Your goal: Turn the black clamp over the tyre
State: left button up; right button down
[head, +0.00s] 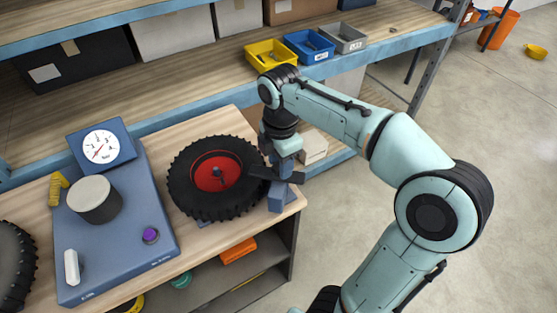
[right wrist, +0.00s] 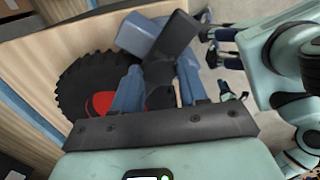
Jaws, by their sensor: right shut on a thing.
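The black tyre (head: 181,184) with its red hub (head: 207,173) lies flat at the bench's right end. It also shows in the right wrist view (right wrist: 75,85). The black clamp (head: 258,173) is a dark bar by the blue post (head: 276,197) to the tyre's right. Its left end overlaps the tyre's right edge in the head view; whether it touches is unclear. My right gripper (head: 279,165) is shut on the clamp, pointing down. In the right wrist view the clamp (right wrist: 172,42) runs between its blue fingers. My left gripper is not seen.
Left of the tyre stands a blue base (head: 125,245) with a gauge (head: 101,147), a grey cylinder (head: 95,198) and a purple knob (head: 150,235). Another tyre (head: 14,265) is at the far left. Yellow, blue and grey bins (head: 345,37) line the shelf behind. Open floor lies right of the bench.

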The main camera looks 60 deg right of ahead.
jog(key=c, duration=0.6)
grip_release()
jog(key=shift+c, duration=0.2)
jog(key=shift+r, duration=0.1)
pick_arm(q)
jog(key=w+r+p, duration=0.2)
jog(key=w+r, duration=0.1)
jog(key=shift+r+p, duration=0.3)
jog(key=shift+p, duration=0.1)
pick_arm(e)
notch_tip(320, 180, up, 13)
jog(key=shift+r, duration=0.15)
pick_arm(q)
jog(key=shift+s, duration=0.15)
